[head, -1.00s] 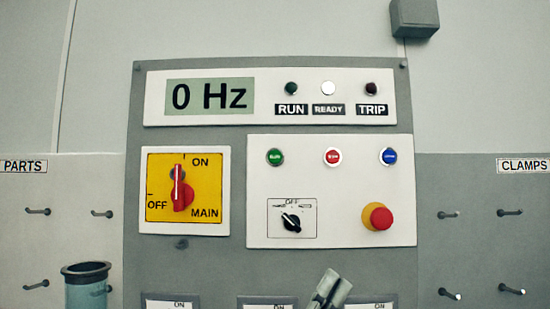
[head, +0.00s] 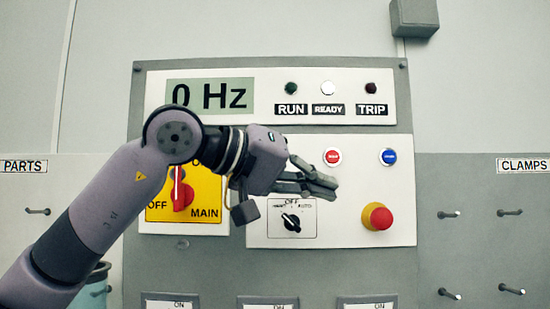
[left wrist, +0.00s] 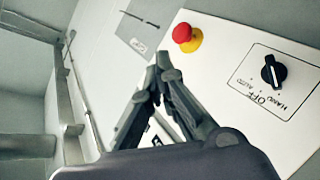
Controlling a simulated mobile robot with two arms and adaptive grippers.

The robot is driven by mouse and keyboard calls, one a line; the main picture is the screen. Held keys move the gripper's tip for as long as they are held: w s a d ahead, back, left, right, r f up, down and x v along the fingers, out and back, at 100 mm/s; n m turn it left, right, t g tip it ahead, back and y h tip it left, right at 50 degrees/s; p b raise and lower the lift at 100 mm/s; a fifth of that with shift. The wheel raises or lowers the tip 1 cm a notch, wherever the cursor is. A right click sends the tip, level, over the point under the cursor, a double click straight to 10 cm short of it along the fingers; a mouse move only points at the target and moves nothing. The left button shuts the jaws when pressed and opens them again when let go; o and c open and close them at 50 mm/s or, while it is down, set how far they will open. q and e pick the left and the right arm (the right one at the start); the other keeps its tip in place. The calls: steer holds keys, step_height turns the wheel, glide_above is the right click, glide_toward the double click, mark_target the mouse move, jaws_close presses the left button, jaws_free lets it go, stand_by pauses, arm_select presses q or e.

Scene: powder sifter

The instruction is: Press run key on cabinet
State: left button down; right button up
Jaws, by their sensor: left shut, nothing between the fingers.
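My left gripper (head: 335,188) is shut and empty in front of the cabinet's white key panel (head: 350,235); its fingers point right. Its wrist and body cover the panel's upper left, so the green run key is hidden. The red key (head: 333,157) and blue key (head: 388,157) show to the right of the wrist, above the fingertips. In the left wrist view the closed fingers (left wrist: 163,68) are near the panel (left wrist: 225,60); I cannot tell if they touch it. My right gripper is not in view.
The display (head: 210,95) reads 0 Hz and the READY lamp (head: 327,88) looks white. A red emergency knob (head: 380,217) and black selector (head: 291,222) sit below the keys. My arm partly covers the yellow main switch (head: 207,213). Hooks flank the cabinet.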

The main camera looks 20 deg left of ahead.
arm_select(q)
steer(key=s+a+r+t+y, duration=0.1)
steer(key=a+r+y, duration=0.3)
steer(key=a, duration=0.4)
steer(key=shift+r+t, duration=0.3)
steer(key=shift+t, duration=0.4)
steer(key=shift+d, duration=0.1)
steer(key=w+a+p, duration=0.2)
steer(key=w+p, duration=0.2)
steer(key=w, duration=0.4)
steer(key=shift+w+a, duration=0.25)
stand_by(0.4)
steer(key=shift+w+a+p, duration=0.1)
steer(key=shift+w+p, duration=0.3)
steer(key=shift+p, duration=0.1)
